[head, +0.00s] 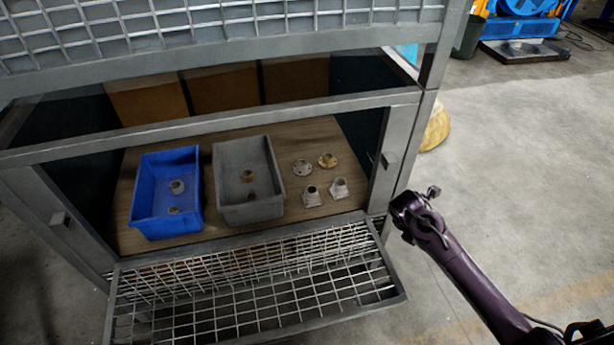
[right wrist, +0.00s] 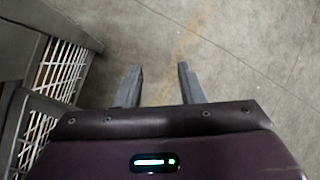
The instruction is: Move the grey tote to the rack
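The grey tote (head: 231,211) stands on the wooden shelf inside the metal cabinet, just right of the blue tote (head: 165,228). My right gripper (head: 400,215) is outside the cabinet, right of the opening and well apart from the grey tote. In the right wrist view its two fingers (right wrist: 158,80) are apart with only floor between them. My left gripper is not in view.
Several flanged metal parts (head: 322,178) sit on the shelf right of the grey tote. A cabinet post (head: 400,150) stands between my right arm and the opening. Mesh panels (head: 220,30) cover the top. Open concrete floor (head: 530,180) lies to the right.

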